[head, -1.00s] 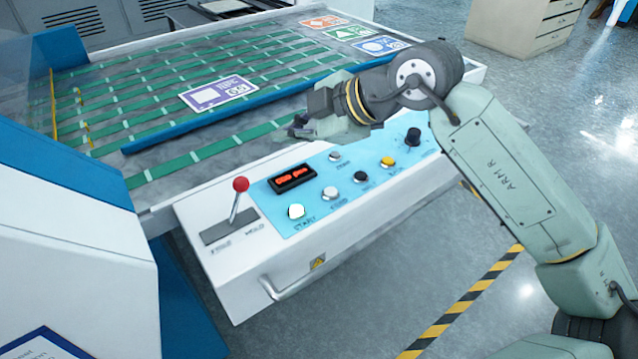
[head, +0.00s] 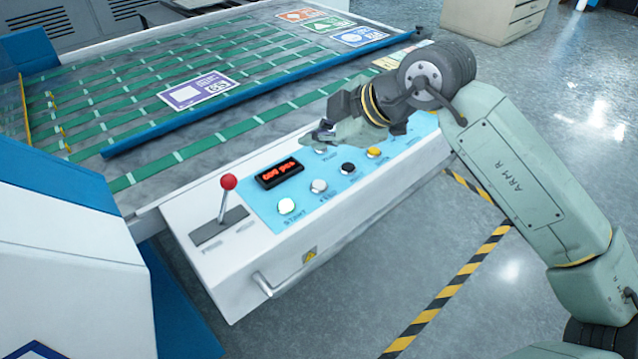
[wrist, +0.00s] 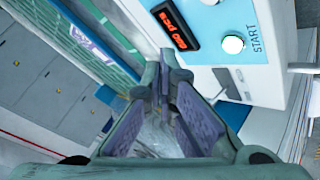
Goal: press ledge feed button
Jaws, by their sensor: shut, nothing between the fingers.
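The blue control panel (head: 262,205) lies on the white front ledge of the machine. A silver button (head: 319,186), whose small label looks like FEED, sits right of the pale green START button (head: 287,206). Another silver button (head: 320,150) sits higher, close below my gripper (head: 325,132). My gripper is shut and empty, above the panel's back edge; I cannot tell its exact height. In the wrist view, my fingers (wrist: 168,62) close together beside the red-lit display (wrist: 176,27) and the START button (wrist: 233,45). The fingers hide part of the panel there.
A red-knobbed lever (head: 229,183) stands left of the panel. A black button (head: 348,168) and a yellow button (head: 374,152) continue the row to the right. A metal handle (head: 268,284) sticks out from the ledge's front. Open floor lies right of the machine.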

